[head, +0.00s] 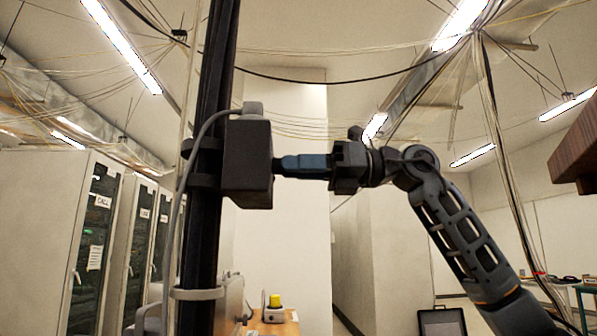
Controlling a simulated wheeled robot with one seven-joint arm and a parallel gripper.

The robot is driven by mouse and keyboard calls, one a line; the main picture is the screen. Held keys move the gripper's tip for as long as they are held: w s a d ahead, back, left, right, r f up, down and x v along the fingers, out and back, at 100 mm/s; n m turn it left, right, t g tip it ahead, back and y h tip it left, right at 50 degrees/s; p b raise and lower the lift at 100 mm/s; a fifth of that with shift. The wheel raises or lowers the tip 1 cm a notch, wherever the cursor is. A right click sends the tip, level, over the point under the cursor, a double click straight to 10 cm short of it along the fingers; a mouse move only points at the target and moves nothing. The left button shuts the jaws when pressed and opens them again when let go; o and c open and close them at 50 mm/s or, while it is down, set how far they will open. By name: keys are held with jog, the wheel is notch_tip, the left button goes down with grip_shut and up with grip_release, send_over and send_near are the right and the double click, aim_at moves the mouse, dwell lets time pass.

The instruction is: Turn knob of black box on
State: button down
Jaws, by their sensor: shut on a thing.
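The black box (247,163) is mounted on a dark vertical pole (208,130) left of the middle in the head view. Its right face points toward my gripper. A small dark knob (277,166) sticks out of that right side. My gripper (283,165) comes in level from the right, with its blue fingers shut on the knob right beside the box. The fingers hide most of the knob, and I cannot tell which way it is turned.
A grey cable (205,130) loops from the box's top down along the pole. Tall server cabinets (55,235) stand at the left. A wooden table (275,328) with a yellow-topped device (274,301) is low in the middle. A brown wooden block (575,150) juts in at right.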

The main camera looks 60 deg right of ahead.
jog(key=m+b, duration=0.1)
jog(key=m, duration=0.5)
jog(key=shift+m, duration=0.3)
dwell(0.4)
jog(key=c, duration=1.2)
grip_release()
jog(key=shift+o, duration=0.2)
jog(key=b+v, duration=0.1)
jog(key=v, duration=0.6)
jog(key=shift+s+d, duration=0.25)
jog(key=shift+s, duration=0.05)
